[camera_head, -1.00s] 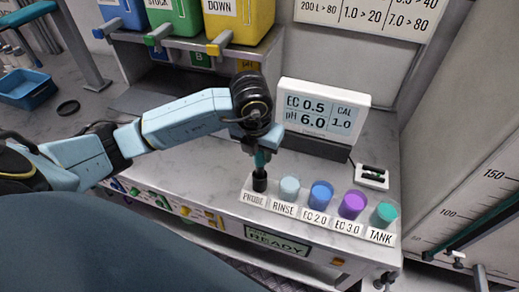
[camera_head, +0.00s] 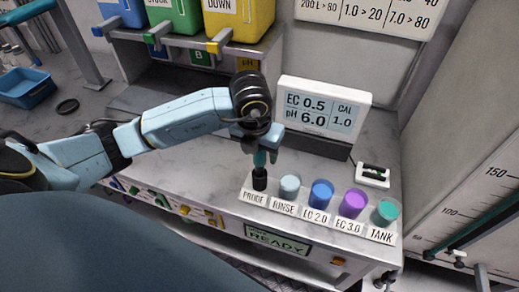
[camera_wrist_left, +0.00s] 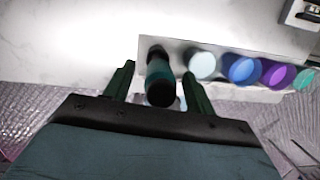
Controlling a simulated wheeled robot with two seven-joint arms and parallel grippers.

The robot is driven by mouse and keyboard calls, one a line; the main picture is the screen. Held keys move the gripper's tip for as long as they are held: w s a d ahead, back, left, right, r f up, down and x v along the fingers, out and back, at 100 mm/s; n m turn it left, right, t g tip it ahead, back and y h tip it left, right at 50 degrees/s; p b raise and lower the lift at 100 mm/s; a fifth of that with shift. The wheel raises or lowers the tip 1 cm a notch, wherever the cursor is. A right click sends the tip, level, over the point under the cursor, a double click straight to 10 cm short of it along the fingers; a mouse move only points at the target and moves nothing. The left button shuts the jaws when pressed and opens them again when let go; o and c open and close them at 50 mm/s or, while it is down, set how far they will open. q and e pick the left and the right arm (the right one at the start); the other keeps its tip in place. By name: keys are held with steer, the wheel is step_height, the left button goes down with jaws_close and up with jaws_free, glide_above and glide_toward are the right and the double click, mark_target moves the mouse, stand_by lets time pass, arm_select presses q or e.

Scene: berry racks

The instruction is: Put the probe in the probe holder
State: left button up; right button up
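The probe (camera_head: 260,158) is a teal and dark stick standing upright in the black probe holder (camera_head: 260,180), at the PROBE label on the left end of the cup rack. In the left wrist view the probe (camera_wrist_left: 160,72) stands between the two dark green fingers of my left gripper (camera_wrist_left: 159,88), with a visible gap on each side. My left gripper (camera_head: 261,150) is open around the probe's upper part, just above the holder. How deep the probe sits in the holder is hard to tell. My right gripper is not in view.
Right of the holder, the rack (camera_head: 312,222) carries a pale rinse cup (camera_head: 289,187), blue EC 2.0 cup (camera_head: 321,193), purple EC 3.0 cup (camera_head: 352,203) and teal tank cup (camera_head: 385,213). A meter display (camera_head: 318,112) stands behind. The bench left of the gripper is mostly clear.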

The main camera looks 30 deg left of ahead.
arm_select(q)
step_height(320, 180, up, 13)
steer(key=s, duration=0.2)
steer(key=shift+s+d+p, duration=0.15)
steer(key=shift+s+p, duration=0.1)
steer(key=shift+p, duration=0.15)
stand_by(0.6)
